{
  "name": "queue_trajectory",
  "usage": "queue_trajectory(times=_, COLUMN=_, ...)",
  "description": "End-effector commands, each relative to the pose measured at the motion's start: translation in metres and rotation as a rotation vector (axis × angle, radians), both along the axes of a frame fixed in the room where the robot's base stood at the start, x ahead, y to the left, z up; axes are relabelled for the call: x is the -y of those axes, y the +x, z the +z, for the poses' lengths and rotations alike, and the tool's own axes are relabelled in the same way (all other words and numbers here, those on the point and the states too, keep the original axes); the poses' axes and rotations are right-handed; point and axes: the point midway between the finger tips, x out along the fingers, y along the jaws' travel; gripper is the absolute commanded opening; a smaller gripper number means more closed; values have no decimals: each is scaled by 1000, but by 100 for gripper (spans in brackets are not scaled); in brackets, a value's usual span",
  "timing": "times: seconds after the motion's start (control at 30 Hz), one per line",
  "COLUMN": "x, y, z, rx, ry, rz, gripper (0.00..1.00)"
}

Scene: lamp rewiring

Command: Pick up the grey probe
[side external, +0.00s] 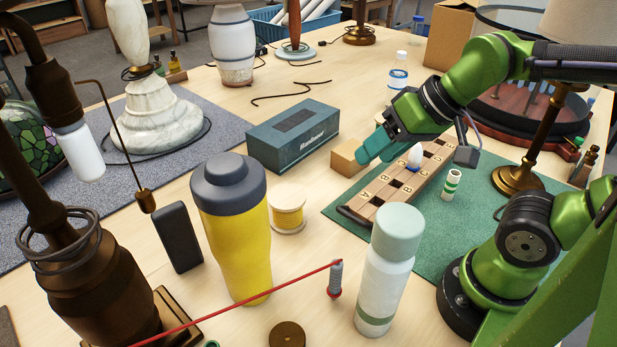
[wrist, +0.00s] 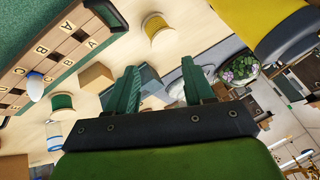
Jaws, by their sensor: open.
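The grey probe (side external: 336,277) is a small grey cylinder with a red lower end, standing near upright at the front of the table in the side view. A red lead (side external: 240,303) runs along beside it toward the lower left. It stands between the yellow bottle and the white bottle. I cannot make it out in the wrist view. My gripper (side external: 367,152) is open and empty, well behind the probe, above the table near the small cardboard box and the lettered rack. Its two green fingers (wrist: 160,85) are spread apart in the wrist view.
A yellow bottle (side external: 235,240) and a white bottle (side external: 385,275) stand tall on either side of the probe. A thread spool (side external: 287,212), a cardboard box (side external: 347,158) and a lettered wooden rack (side external: 385,197) lie between. A teal box (side external: 293,135) is farther back.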

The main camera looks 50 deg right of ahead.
Motion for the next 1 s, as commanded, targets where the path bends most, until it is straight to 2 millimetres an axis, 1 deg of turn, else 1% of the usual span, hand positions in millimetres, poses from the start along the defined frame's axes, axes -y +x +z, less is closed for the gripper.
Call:
queue_trajectory(times=0.03, x=-16, y=2, z=-6, rx=-41, ry=-14, rz=67, gripper=52)
queue_trajectory(times=0.07, x=-26, y=3, z=-9, rx=-73, ry=-22, rz=101, gripper=52)
queue_trajectory(times=0.1, x=-40, y=3, z=-14, rx=-126, ry=-33, rz=140, gripper=52)
queue_trajectory(times=0.2, x=-76, y=-2, z=-26, rx=-275, ry=-68, rz=190, gripper=52)
queue_trajectory(times=0.3, x=-105, y=-11, z=-37, rx=-417, ry=-119, rz=168, gripper=52)
queue_trajectory(times=0.4, x=-124, y=-18, z=-43, rx=-522, ry=-174, rz=78, gripper=52)
queue_trajectory(times=0.47, x=-126, y=-20, z=-42, rx=-557, ry=-188, rz=-2, gripper=52)
queue_trajectory(times=0.57, x=-121, y=-20, z=-37, rx=-578, ry=-179, rz=-110, gripper=52)
queue_trajectory(times=0.67, x=-119, y=-22, z=-43, rx=-592, ry=-175, rz=-151, gripper=52)
queue_trajectory(times=0.77, x=-119, y=-22, z=-58, rx=-594, ry=-174, rz=-153, gripper=52)
queue_trajectory(times=1.0, x=-119, y=-23, z=-112, rx=-596, ry=-176, rz=-151, gripper=52)
